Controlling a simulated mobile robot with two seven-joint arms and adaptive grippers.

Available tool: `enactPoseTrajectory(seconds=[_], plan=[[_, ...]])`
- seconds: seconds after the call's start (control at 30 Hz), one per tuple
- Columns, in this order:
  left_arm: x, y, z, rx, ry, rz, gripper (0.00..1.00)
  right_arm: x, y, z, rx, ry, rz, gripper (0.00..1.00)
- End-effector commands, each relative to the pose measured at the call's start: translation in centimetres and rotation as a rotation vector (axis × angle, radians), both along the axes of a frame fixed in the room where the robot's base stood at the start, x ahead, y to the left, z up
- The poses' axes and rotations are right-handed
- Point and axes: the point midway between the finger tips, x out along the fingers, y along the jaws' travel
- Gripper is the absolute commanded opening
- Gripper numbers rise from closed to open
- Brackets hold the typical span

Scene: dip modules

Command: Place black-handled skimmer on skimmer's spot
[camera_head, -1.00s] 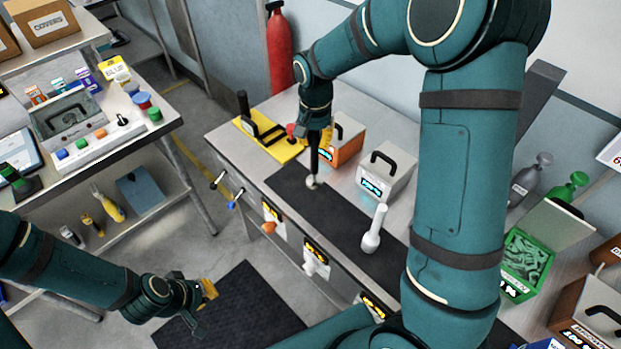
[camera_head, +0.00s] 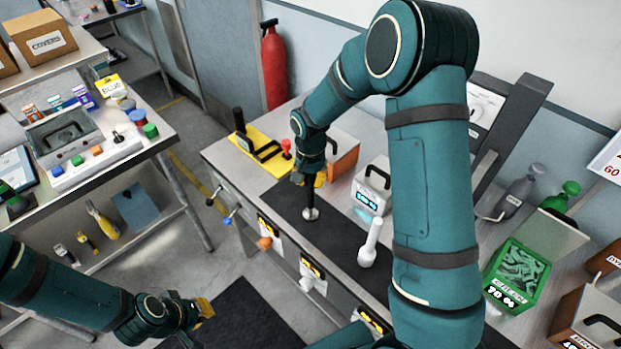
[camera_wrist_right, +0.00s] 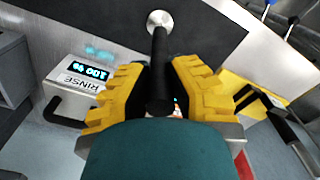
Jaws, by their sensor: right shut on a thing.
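The skimmer has a round metal head (camera_head: 310,214) and a black handle, which also shows in the right wrist view (camera_wrist_right: 159,65). My right gripper (camera_wrist_right: 160,95) is shut on the handle, with a yellow finger on either side. In the head view the right gripper (camera_head: 308,178) is over the left part of the dark mat (camera_head: 335,228) on the counter. The skimmer's head appears over the mat; I cannot tell whether it touches. No marked spot for the skimmer is clear to me. My left gripper (camera_head: 193,320) is low at the left, away from the counter; its jaw opening is unclear.
A white long-handled tool (camera_head: 370,245) is on the mat to the right. The RINSE box (camera_head: 368,195) and an orange box (camera_head: 343,155) stand behind the mat. A green bin (camera_head: 517,272) stands at right.

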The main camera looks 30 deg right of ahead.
Motion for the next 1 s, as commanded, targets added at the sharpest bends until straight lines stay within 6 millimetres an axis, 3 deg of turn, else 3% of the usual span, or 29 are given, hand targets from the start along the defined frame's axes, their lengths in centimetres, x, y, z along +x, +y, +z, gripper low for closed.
enactPoseTrajectory(seconds=[0.07, 0.1, 0.13, 0.57, 1.0], plan=[[0.0, 0.0, -0.3, 0.0, 0.0, 0.0, 0.0, 0.0, 0.0, -0.4, 0.0, 0.0, 0.0, 0.0], [0.0, 0.0, -0.2, 0.0, 0.0, 0.0, 0.0, 0.0, 0.0, -0.3, 0.0, 0.0, 0.0, 0.32], [0.0, 0.0, -0.2, 0.0, 0.0, 0.0, 0.0, 0.0, 0.0, -0.2, 0.0, 0.0, 0.0, 0.41], [0.0, 0.0, 0.2, 0.0, 0.0, 0.0, 0.0, 0.0, 0.0, 0.5, 0.0, -0.001, 0.0, 0.41], [0.0, 0.0, 0.2, 0.0, 0.0, 0.0, 0.0, -0.1, 0.1, 8.8, 0.001, -0.004, 0.0, 0.41]])
